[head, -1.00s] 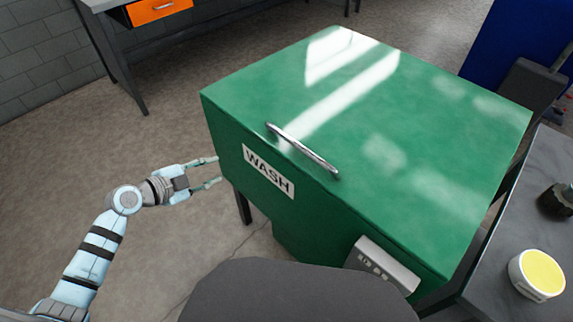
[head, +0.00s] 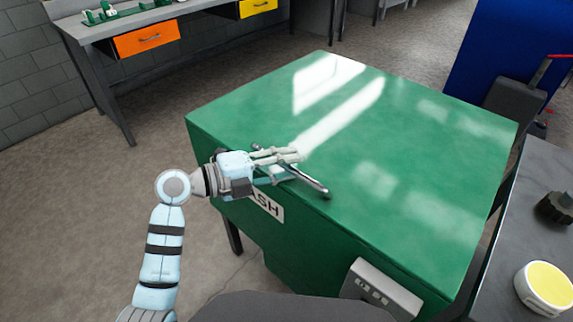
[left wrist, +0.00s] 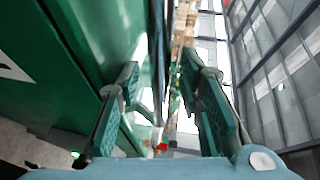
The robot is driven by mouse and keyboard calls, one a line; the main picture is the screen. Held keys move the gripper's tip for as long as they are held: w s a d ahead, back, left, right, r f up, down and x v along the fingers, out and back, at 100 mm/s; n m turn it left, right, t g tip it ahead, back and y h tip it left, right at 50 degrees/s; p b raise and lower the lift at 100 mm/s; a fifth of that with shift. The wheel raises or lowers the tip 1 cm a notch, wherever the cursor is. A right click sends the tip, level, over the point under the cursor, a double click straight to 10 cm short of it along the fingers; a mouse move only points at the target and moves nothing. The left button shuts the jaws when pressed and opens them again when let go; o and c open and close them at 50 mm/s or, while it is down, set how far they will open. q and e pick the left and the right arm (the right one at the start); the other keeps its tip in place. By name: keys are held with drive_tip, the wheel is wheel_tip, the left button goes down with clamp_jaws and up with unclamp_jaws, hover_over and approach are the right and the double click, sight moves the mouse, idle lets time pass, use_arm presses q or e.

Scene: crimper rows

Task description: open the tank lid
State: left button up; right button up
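The green tank labelled WASH has a flat, glossy lid (head: 400,165) that lies shut. A metal bar handle (head: 314,186) runs along the lid's front edge; its left part is hidden behind my left gripper. My right gripper is not in view.
A grey control box (head: 380,290) sits on the tank's front. At right, a grey table (head: 510,235) holds a yellow-topped tub (head: 545,288) and a dark knob-like object (head: 556,205). A workbench (head: 150,22) with an orange drawer stands at the back left.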

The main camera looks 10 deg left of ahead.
use_arm(q)
drive_tip(key=shift+w+d, duration=0.1)
drive_tip(key=shift+d, duration=0.05)
clamp_jaws()
drive_tip(key=w+d+r+g+y+p, duration=0.1)
drive_tip(key=w+d+r+p, duration=0.2)
drive_tip(key=r+p, duration=0.5)
drive_tip(key=w+d+r+n+y+p, duration=0.1)
drive_tip(key=w+d+r+p, duration=0.1)
drive_tip(key=w+r+p, duration=0.3)
drive_tip(key=w+d+r+g+y+p, duration=0.1)
drive_tip(key=w+d+r+p, duration=0.2)
drive_tip(key=r+p, duration=0.9)
wheel_tip(320, 180, up, 11)
drive_tip(key=shift+w+d+g, duration=0.3)
drive_tip(key=shift+w, duration=0.1)
